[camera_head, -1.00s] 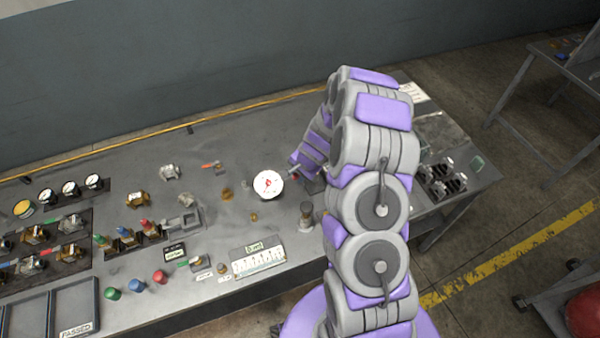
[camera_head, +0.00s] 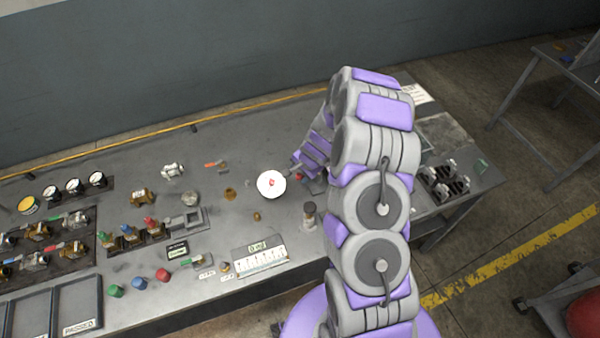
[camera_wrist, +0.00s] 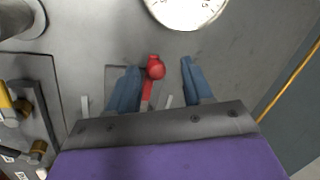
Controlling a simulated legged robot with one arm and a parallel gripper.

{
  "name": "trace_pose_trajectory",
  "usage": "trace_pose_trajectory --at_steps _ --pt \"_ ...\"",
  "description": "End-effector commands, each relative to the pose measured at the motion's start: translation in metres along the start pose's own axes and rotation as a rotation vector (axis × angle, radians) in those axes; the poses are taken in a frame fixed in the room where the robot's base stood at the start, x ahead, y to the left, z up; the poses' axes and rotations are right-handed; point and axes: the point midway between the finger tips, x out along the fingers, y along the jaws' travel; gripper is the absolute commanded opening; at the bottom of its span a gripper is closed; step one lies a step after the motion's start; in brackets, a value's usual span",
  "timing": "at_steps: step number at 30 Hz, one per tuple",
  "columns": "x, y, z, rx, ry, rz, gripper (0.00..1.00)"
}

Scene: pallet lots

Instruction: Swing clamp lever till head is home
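A red lever with a round red knob (camera_wrist: 155,69) shows in the wrist view between the two blue fingers of my gripper (camera_wrist: 160,82). The fingers are apart, with a gap on both sides of the knob, wider on the right. The knob looks nearer the left finger; I cannot tell whether they touch. The lower part of the lever runs behind the gripper's body. The clamp head cannot be made out. In the head view my arm hides most of the gripper and the clamp.
A round white dial (camera_head: 271,184) stands just left of the gripper; its edge also shows in the wrist view (camera_wrist: 188,8). A dark-topped post (camera_head: 309,214) stands in front. Valves, coloured knobs and gauges fill the bench's left part. Black fixtures (camera_head: 443,183) sit right of my arm.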

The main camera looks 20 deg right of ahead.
Motion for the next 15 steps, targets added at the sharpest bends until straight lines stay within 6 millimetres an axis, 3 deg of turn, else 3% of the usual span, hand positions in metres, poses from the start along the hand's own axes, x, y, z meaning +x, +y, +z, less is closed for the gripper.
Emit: trace_pose_trajectory --at_steps 15 --pt "-0.0081 0.0009 0.0010 0.000 -0.002 -0.001 0.49"
